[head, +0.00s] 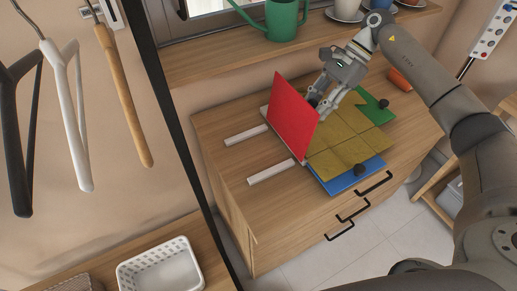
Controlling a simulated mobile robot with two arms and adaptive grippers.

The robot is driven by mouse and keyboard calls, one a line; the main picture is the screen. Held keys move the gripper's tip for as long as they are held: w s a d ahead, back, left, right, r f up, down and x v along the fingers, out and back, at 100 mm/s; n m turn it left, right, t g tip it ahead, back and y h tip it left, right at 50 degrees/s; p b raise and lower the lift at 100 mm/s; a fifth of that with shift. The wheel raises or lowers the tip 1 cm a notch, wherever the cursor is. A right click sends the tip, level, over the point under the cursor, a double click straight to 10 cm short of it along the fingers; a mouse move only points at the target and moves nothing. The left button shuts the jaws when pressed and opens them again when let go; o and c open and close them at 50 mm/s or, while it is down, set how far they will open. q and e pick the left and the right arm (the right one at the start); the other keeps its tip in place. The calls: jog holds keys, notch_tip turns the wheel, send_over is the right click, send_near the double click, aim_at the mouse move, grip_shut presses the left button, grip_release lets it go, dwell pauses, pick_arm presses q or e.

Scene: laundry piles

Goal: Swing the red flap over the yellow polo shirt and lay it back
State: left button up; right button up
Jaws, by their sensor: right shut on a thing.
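The red flap (291,112) stands raised, nearly upright, along the left side of the yellow polo shirt (345,143). The shirt lies flat on the folding board, with a green panel (375,108) at its far end and a blue panel (345,178) at its near end. My right gripper (316,98) is at the flap's right edge, above the shirt, and is shut on the flap. The fingertips are partly hidden behind the flap. My left gripper is not in view.
Two white rails (246,135) lie on the wooden dresser (225,165) left of the flap, with bare top around them. An orange object (400,80) lies at the back right. A shelf (215,62) with a green watering can (281,20) is behind.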

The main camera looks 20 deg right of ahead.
aim_at(306, 105)
jog(key=shift+r, duration=0.1)
jog(key=shift+a+r, duration=0.2)
jog(key=shift+a, duration=0.2)
jog(key=a, duration=0.1)
jog(key=a+h+p, duration=0.1)
jog(key=shift+s+a+r, duration=0.3)
jog(key=shift+a+r, duration=0.05)
jog(key=shift+r, duration=0.05)
jog(key=shift+a, duration=0.15)
jog(key=a, duration=0.2)
jog(key=a+h, duration=0.1)
jog(key=a, duration=0.1)
jog(key=shift+s+p, duration=0.35)
jog(key=shift+d, duration=0.1)
